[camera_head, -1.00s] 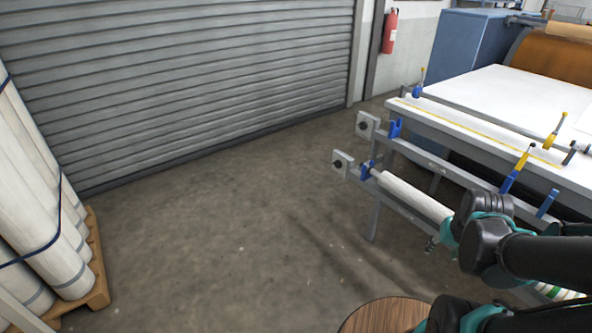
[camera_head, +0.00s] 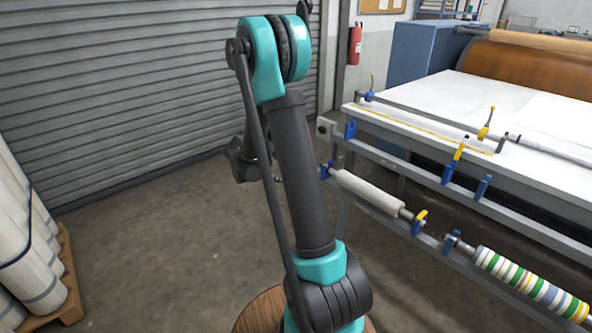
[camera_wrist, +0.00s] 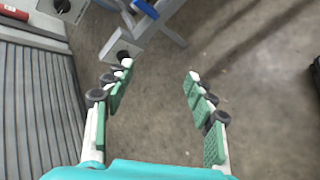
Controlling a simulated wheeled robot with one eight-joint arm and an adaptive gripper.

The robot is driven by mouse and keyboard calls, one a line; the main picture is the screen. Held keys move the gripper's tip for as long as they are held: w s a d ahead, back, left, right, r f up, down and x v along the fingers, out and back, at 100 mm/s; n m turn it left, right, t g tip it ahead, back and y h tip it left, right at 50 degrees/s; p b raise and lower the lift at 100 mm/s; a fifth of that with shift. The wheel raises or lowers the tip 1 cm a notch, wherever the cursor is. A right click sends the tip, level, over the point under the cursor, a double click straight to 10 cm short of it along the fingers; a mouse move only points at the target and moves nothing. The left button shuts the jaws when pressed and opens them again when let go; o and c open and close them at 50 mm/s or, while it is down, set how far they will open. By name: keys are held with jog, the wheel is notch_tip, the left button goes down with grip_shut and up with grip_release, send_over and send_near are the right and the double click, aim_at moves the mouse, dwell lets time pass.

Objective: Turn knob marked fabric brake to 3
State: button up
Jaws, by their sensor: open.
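Two square grey plates with black knobs sit at the near-left end of the machine. The upper knob plate (camera_head: 325,128) shows in the head view beside my arm; the lower one is hidden there. In the wrist view, the upper knob (camera_wrist: 62,5) is at the top left edge and the lower knob (camera_wrist: 122,55) is just beyond the left fingertip. I cannot read any markings, so I cannot tell which is the fabric brake. My gripper (camera_wrist: 160,70) is open and empty, its fingers spread over the floor. I cannot tell whether the left finger touches the lower plate.
The machine's table (camera_head: 440,92) and rails with blue clamps lie to the right, with a white roll (camera_head: 365,190) and a striped roll (camera_head: 530,285) below. A grey shutter (camera_head: 130,90) stands behind. Wrapped rolls on a pallet (camera_head: 70,290) stand left. The floor between is clear.

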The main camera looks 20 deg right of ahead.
jog(key=w+a+f+n+t+h, duration=0.2)
jog(key=w+f+n+h, duration=0.65)
jog(key=w+f, duration=0.65)
jog(key=x, duration=1.7)
jog(key=shift+d+f+n, duration=0.15)
jog(key=shift+f+n, duration=0.2)
jog(key=shift+f, duration=0.05)
jog(key=c, duration=1.2)
